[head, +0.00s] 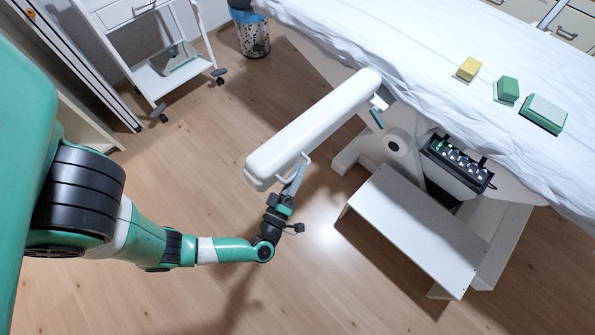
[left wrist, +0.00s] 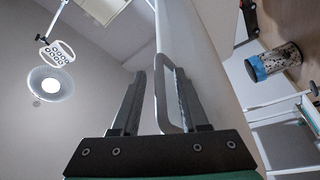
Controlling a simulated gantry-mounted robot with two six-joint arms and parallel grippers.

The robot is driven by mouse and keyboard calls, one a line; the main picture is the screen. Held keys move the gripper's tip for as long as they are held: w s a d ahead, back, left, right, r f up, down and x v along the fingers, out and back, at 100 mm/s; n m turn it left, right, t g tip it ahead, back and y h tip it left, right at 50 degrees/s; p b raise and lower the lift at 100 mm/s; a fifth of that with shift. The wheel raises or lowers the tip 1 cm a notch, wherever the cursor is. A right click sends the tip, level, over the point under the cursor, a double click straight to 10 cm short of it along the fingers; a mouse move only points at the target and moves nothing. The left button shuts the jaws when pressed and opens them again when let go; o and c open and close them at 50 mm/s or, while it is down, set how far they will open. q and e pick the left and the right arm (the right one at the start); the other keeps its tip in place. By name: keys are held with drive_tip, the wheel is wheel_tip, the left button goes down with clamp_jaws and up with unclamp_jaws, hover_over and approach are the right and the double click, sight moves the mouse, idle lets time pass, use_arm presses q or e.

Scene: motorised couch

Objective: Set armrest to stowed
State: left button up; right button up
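The armrest (head: 315,125) is a long white padded bar. It sticks out from the couch side over the floor, its outer end toward the lower left; its pale underside also fills the middle of the left wrist view (left wrist: 205,60). A light grey loop handle (head: 281,179) hangs under its outer end. My left gripper (head: 299,172) is below that end, at the handle. In the left wrist view its two fingers (left wrist: 160,80) are apart, with one bar of the handle (left wrist: 160,100) between them. My right gripper is not in view.
The couch (head: 420,55) has a white sheet with yellow and green blocks on it. A control box (head: 458,163) hangs on its side above a white step (head: 420,230). A trolley (head: 160,75) and bin (head: 252,37) stand at the back. The floor left of the armrest is clear.

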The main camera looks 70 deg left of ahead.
use_arm(q)
clamp_jaws()
idle(1.2)
